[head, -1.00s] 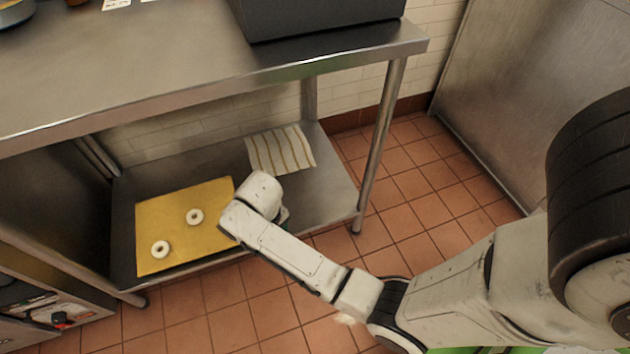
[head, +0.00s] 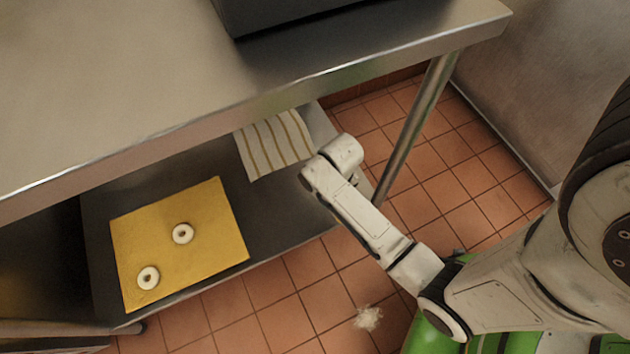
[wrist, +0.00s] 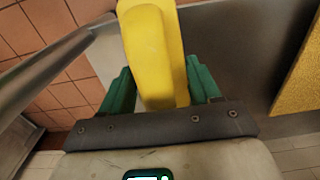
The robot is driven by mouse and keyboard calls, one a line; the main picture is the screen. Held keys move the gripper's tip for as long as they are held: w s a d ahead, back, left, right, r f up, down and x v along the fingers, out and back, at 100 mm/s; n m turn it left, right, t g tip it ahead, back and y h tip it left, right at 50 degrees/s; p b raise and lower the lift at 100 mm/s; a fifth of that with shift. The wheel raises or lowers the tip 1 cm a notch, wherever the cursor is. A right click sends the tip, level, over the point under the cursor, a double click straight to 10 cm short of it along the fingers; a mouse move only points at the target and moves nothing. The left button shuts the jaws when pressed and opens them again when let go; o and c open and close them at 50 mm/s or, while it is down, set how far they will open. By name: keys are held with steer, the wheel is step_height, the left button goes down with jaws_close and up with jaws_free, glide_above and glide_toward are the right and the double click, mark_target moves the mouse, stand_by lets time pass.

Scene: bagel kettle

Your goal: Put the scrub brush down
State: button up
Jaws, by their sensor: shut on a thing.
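The wrist view shows my gripper (wrist: 160,92) with its two green fingers shut on a yellow thing, which I take to be the scrub brush (wrist: 152,45). Its far end runs out of the top of the picture, and no bristles show. Behind it lies the grey metal lower shelf (wrist: 240,40). In the head view my arm reaches to the right end of the lower shelf (head: 275,215), below the tabletop edge. The arm hides the gripper and the brush there. I cannot tell whether the brush touches the shelf.
A yellow board (head: 205,205) with two white bagels (head: 182,234) lies on the shelf's left part. A striped cloth (head: 272,146) lies at the back. A metal table leg (head: 418,125) stands close right of my arm. Pale crumbs (head: 368,318) lie on the tiled floor.

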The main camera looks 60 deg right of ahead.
steer(key=w+f+b, duration=0.1)
steer(key=w, duration=0.1)
steer(key=w+d+f+b, duration=0.1)
steer(key=w, duration=0.1)
steer(key=shift+d+f, duration=0.2)
steer(key=w+f+b, duration=0.1)
steer(key=f, duration=0.1)
steer(key=w+d+f+b, duration=0.1)
steer(key=w+f, duration=0.1)
steer(key=shift+w+d+f+b, duration=0.1)
steer(key=shift+w+f+b, duration=0.1)
steer(key=shift+b, duration=0.2)
steer(key=shift+w+f, duration=0.1)
steer(key=shift+f, duration=0.1)
steer(key=f+b, duration=0.2)
steer(key=f, duration=0.1)
steer(key=shift+w+d+f, duration=0.1)
steer(key=shift+w+f, duration=0.1)
steer(key=shift+f, duration=0.05)
steer(key=o, duration=1.2)
